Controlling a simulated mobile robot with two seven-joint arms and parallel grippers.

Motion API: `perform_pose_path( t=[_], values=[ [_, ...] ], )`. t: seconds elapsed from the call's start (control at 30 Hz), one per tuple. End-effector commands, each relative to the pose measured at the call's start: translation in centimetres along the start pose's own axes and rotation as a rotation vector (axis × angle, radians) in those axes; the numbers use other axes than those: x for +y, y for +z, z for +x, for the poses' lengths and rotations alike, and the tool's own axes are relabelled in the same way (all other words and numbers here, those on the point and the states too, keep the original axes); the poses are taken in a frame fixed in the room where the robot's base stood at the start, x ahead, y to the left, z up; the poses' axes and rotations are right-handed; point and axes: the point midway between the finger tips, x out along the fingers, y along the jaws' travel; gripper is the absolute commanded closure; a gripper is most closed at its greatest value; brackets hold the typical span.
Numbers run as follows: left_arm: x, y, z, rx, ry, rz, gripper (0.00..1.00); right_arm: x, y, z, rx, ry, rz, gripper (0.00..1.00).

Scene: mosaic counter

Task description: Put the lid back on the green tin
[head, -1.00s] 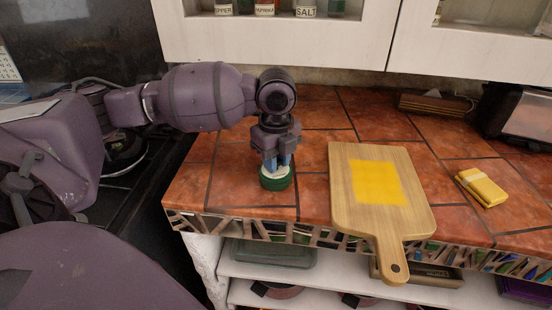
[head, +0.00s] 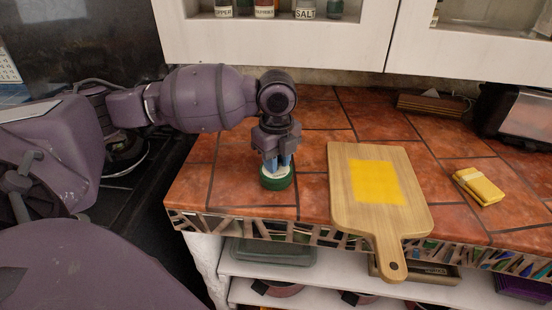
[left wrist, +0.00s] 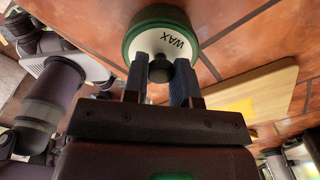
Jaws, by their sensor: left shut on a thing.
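The green tin (head: 277,184) stands upright near the front left of the tiled counter. Its pale lid, marked WAX, shows in the left wrist view (left wrist: 178,43), inside the green rim of the tin (left wrist: 142,22). The lid has a dark round knob (left wrist: 159,68). My left gripper (head: 278,161) points down from above and is shut on the lid, its blue fingers on either side of the knob. The lid lies at the tin's mouth; I cannot tell whether it is fully seated. My right gripper is not in view.
A wooden cutting board (head: 345,205) with a yellow patch lies to the right of the tin, its handle over the counter edge. A folded yellow cloth (head: 480,186) lies farther right. A wall cabinet (head: 340,50) hangs above. Bare tiles (head: 235,180) surround the tin.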

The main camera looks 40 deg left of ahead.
Motion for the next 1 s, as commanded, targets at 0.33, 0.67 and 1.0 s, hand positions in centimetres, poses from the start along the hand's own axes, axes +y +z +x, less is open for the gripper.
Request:
perform_pose_path(
  t=[0.33, 0.67, 1.0],
  values=[
    [0.0, 0.0, 0.0, 0.000, 0.000, 0.000, 0.72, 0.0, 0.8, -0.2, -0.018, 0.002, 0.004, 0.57],
    [0.0, 0.0, 0.0, 0.000, 0.000, 0.000, 0.45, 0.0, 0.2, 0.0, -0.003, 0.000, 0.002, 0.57],
    [0.0, 0.0, 0.0, 0.000, 0.000, 0.000, 0.19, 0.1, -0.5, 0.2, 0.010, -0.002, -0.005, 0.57]
  ],
)
